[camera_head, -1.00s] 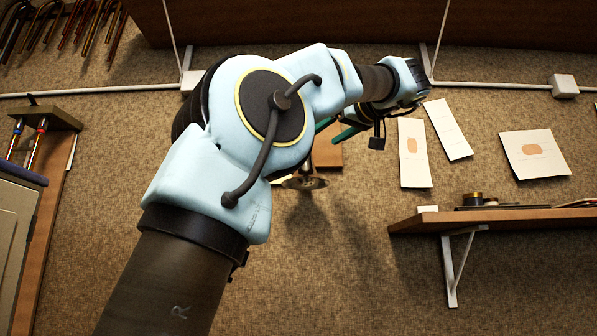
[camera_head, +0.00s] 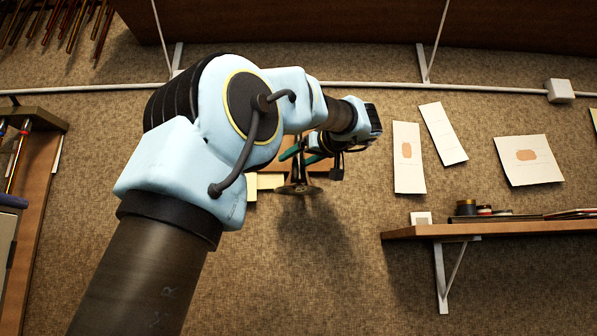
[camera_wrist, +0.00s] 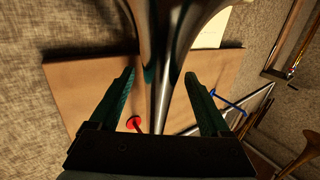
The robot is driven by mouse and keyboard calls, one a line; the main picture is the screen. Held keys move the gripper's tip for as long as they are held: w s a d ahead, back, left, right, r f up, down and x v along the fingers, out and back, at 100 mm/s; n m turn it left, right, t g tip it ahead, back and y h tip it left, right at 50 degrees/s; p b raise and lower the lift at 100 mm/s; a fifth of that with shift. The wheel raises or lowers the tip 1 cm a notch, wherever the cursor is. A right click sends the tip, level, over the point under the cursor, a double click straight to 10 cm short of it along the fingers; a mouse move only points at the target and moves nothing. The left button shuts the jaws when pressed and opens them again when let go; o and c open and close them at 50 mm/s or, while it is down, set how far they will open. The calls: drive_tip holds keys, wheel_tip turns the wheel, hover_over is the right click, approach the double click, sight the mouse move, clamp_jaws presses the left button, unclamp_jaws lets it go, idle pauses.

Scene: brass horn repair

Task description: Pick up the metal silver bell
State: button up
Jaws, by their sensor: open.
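The silver metal bell (camera_head: 298,187) shows below my gripper in the head view, with its flared mouth downward and its narrow stem rising toward the fingers. In the wrist view, the shiny bell (camera_wrist: 168,30) widens toward the top edge, and its stem runs down between my fingers. My gripper (camera_wrist: 160,78) is open, with one green finger on each side of the stem. I cannot tell whether either finger touches it. In the head view, my gripper (camera_head: 303,154) shows partly behind my arm, which hides some of the bell's upper part.
A brown board (camera_wrist: 85,85) lies behind the bell in the wrist view. A red round-ended item (camera_wrist: 133,123) and a blue-ended rod (camera_wrist: 228,104) are close by. A wooden shelf (camera_head: 480,230) projects at right. Papers (camera_head: 530,160) hang on the wall.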

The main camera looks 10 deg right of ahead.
clamp_jaws()
idle(0.6)
